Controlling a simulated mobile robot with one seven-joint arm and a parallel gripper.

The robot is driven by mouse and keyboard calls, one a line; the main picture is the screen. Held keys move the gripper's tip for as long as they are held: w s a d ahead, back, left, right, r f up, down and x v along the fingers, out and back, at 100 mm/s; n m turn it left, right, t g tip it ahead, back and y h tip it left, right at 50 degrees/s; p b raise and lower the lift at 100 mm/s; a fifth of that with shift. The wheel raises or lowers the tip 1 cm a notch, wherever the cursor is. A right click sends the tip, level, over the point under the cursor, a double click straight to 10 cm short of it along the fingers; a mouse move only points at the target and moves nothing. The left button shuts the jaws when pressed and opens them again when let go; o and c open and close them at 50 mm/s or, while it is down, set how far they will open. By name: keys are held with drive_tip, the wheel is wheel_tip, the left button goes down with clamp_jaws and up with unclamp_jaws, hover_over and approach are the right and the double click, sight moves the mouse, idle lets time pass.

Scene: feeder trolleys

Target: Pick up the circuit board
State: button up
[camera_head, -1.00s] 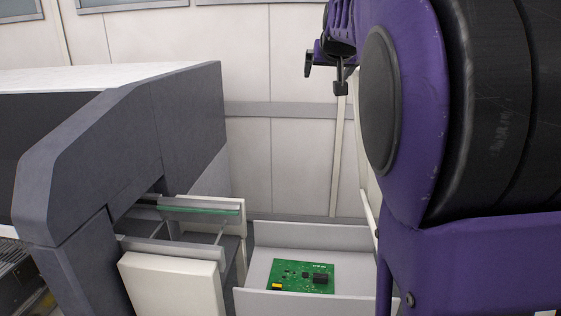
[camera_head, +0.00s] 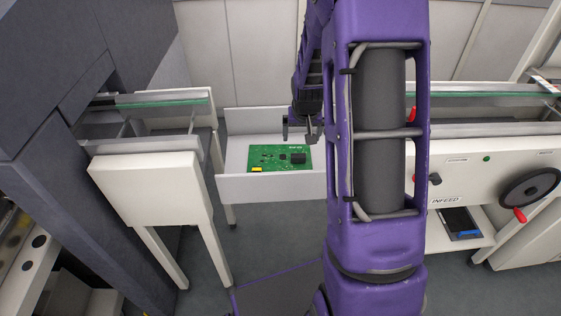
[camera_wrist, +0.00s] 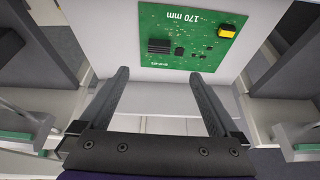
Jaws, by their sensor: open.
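The green circuit board (camera_head: 279,158) lies flat in a white open-topped tray (camera_head: 270,188) in the head view. It carries a black component and a yellow one. In the wrist view the board (camera_wrist: 190,38) shows beyond the fingertips, with "170 mm" printed on it. My gripper (camera_head: 299,133) is near the board's upper right side in the head view. In the wrist view my gripper (camera_wrist: 158,75) has its two fingers wide apart with nothing between them. The fingers appear clear of the board. My arm hides the right end of the tray.
A conveyor section (camera_head: 155,110) with a green belt edge stands left of the tray, beside a large grey machine (camera_head: 60,60). On the right is a white unit marked INFEED (camera_head: 465,175) with a black handwheel (camera_head: 529,187). The tray's walls stand around the board.

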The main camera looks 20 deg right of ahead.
sight(298, 155)
drive_tip(key=b+x, duration=0.2)
drive_tip(key=x, duration=1.2)
drive_tip(key=shift+w+d+f, duration=0.2)
drive_tip(key=shift+w+f, duration=0.05)
drive_tip(key=shift+r, duration=0.1)
clamp_jaws()
